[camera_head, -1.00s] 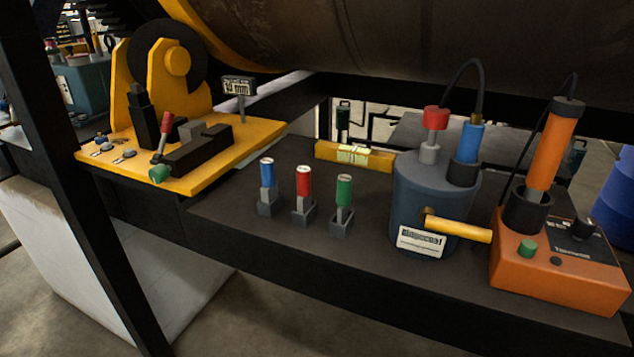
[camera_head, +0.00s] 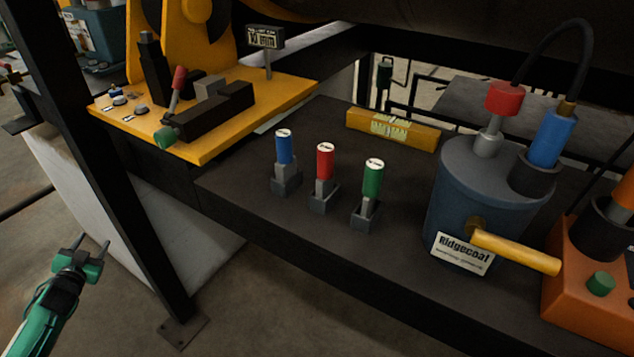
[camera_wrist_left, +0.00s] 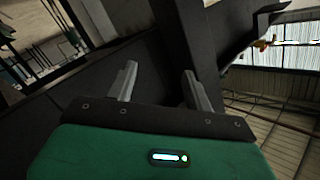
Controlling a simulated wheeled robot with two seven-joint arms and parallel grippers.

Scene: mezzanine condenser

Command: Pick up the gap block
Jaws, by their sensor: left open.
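Three small grey blocks with upright coloured handles stand in a row on the dark bench: a blue-handled block (camera_head: 285,163), a red-handled block (camera_head: 324,180) and a green-handled block (camera_head: 370,198). Their cap labels are too small to read, so I cannot tell which one is the gap block. My left gripper (camera_head: 92,243) is open and empty at the lower left of the head view, well apart from the blocks and left of the black post. Its two fingers (camera_wrist_left: 160,75) also show apart in the left wrist view, with no block between them. My right gripper is not in view.
A yellow fixture (camera_head: 205,125) with a small mm sign (camera_head: 265,38) stands at the left. A yellow level (camera_head: 392,129) lies behind the blocks. A black post (camera_head: 120,180) rises beside my left gripper.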

